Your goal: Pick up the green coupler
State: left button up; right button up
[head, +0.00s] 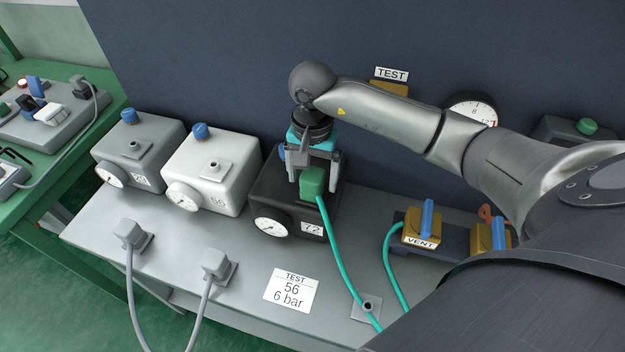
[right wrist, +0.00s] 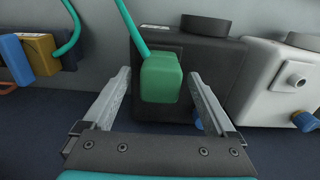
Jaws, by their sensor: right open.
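The green coupler (head: 312,182) sits on top of the black box (head: 262,203) marked 72, with a green hose running from it down to the right. In the right wrist view, the coupler (right wrist: 161,78) stands between the two fingers, with gaps showing on both sides. My right gripper (head: 314,178) reaches down over it from above. Its jaws (right wrist: 160,90) are open around the coupler. The port under the coupler is hidden. My left gripper is not in view.
A white box (head: 213,175) marked 56 and a grey box (head: 143,155) stand left of the black one. Two grey couplers (head: 128,233) with hoses are on the bench front. A card (head: 291,291) reads TEST 56 6 bar. A VENT valve (head: 424,228) is at right.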

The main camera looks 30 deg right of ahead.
jog(key=shift+f, duration=0.55)
grip_shut()
dwell(0.4)
